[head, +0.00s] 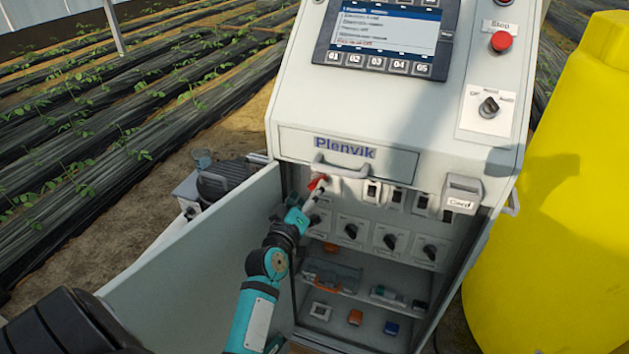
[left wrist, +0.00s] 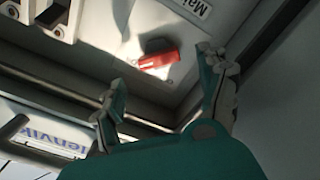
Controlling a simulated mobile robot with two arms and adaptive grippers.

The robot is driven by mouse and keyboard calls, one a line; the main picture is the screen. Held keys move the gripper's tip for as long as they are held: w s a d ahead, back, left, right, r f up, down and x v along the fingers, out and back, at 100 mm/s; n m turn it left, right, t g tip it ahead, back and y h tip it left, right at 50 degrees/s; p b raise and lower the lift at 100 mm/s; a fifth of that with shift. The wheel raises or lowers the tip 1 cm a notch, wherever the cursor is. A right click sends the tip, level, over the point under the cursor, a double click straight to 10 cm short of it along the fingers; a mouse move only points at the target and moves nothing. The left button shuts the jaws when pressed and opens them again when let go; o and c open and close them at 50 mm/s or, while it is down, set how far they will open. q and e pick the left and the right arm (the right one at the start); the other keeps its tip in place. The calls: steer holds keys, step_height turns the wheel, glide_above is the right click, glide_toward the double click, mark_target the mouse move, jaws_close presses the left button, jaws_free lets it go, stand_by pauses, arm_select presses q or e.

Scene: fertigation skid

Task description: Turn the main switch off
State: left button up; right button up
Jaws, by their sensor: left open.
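The main switch has a red handle (head: 318,182) at the upper left inside the open cabinet, below the drawer marked Plenvik. My left gripper (head: 312,197) reaches into the cabinet close to the handle and hides part of the switch. In the left wrist view its two fingers (left wrist: 160,76) are spread apart, with the handle between and just beyond the tips. No contact is clear. My right gripper is not in view.
The open cabinet door (head: 195,265) stands left of my left arm. The drawer handle (head: 342,170) overhangs near my gripper. Several black knobs (head: 351,231) sit below, and shelves hold small parts. A yellow tank (head: 560,190) stands at right.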

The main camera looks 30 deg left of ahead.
mark_target(314, 184)
arm_select(q)
steer(key=x, duration=0.4)
steer(key=shift+w, duration=0.4)
steer(key=c, duration=1.2)
